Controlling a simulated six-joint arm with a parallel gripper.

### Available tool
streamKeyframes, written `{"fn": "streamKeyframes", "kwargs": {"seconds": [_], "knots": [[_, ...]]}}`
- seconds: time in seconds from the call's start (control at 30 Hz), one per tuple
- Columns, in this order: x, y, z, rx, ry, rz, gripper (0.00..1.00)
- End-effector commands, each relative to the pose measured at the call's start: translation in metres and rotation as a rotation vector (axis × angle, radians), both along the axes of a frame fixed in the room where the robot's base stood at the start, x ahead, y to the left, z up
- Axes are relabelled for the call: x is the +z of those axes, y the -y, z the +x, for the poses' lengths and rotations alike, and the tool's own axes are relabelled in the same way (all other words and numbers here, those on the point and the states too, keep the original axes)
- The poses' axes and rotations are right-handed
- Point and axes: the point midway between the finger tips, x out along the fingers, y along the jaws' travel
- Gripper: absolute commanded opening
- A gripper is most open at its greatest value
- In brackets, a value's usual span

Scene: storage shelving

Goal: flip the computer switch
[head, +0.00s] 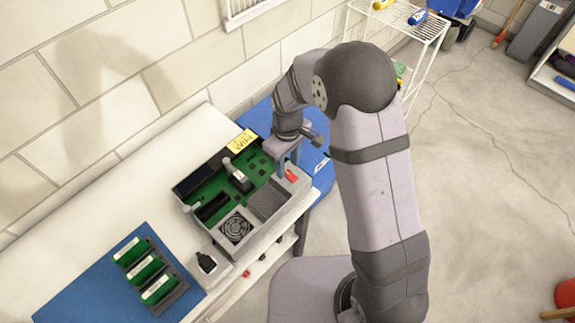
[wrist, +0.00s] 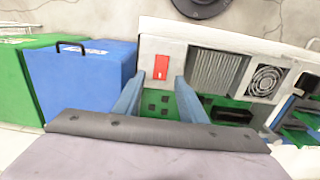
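The computer (head: 276,220) is an open light-grey case with a green circuit board, a fan and a ribbed block, on the white table. Its red switch (head: 291,176) is on the case's right part, and it also shows in the wrist view (wrist: 161,68). My gripper (head: 284,166) is over the board close to the switch. In the wrist view my gripper (wrist: 158,79) is open, its two blue-grey fingers apart with nothing between them. The switch appears just beyond the fingertips, between their lines. I cannot tell whether a finger touches the case.
A blue bin (head: 262,117) stands beyond the computer, with a green one beside it in the wrist view (wrist: 14,100). A blue mat (head: 85,288) with a rack of green cards (head: 180,284) lies at the table's left. A yellow note (head: 242,141) is by the computer's back.

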Motion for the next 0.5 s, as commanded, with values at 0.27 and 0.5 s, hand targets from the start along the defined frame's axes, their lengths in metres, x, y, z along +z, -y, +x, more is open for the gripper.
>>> {"fn": "streamKeyframes", "kwargs": {"seconds": [0.27,0.5], "knots": [[-0.019,0.000,0.000,0.000,0.000,0.000,0.38],[-0.021,0.000,0.000,-0.001,0.001,0.000,0.38]]}}
